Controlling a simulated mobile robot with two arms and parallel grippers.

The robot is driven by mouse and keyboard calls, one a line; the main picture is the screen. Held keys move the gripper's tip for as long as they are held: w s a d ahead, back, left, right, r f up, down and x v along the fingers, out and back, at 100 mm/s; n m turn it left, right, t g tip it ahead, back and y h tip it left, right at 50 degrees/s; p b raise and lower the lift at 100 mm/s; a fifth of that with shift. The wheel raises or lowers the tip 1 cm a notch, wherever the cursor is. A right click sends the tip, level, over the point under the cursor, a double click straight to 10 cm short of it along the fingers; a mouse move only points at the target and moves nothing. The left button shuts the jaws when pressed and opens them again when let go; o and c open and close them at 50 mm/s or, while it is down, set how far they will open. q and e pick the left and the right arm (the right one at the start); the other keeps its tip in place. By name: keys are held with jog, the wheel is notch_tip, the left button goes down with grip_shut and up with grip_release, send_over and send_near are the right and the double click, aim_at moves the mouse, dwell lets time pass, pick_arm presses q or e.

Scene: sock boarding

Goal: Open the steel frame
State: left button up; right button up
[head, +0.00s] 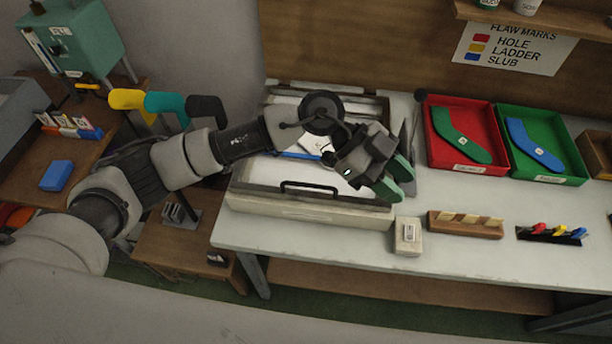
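The steel frame (258,205) is a pale, shallow rectangular unit on the left part of the white workbench. A dark bar handle (310,187) shows at its front, and a raised rectangular section stands along its back. My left arm crosses over it and hides much of its middle and right side, so I cannot tell how far it is open. My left gripper (396,181), with green fingertips, is above the frame's right front corner, to the right of the handle and apart from it. Its fingers look parted and empty. My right gripper is not in view.
A red tray (432,158) and a green tray (501,169) hold sock-shaped pieces at the back right. A small pale box (408,236), a wooden holder (465,232) and a dark rack (552,241) line the front. Colored sock forms (165,103) stand left. The bench (340,249) has bare room along its front.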

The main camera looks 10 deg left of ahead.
pick_arm(q)
jog(key=w+a+f+n+t+y, duration=0.2)
jog(key=w+a+f+y, duration=0.2)
jog(key=w+a+y, duration=0.3)
jog(key=n+y, duration=0.3)
jog(key=y, duration=0.2)
send_near(306, 184)
jog(key=shift+t, duration=0.4)
jog(key=f+p, duration=0.1)
jog(key=f, duration=0.1)
jog(key=s+f+p, duration=0.1)
jog(key=f, duration=0.2)
jog(key=s+f, duration=0.1)
jog(key=f, duration=0.2)
jog(key=shift+s+a+f+p, duration=0.1)
jog(key=shift+a+p, duration=0.1)
jog(key=shift+p, duration=0.2)
jog(key=shift+c, duration=0.2)
grip_shut()
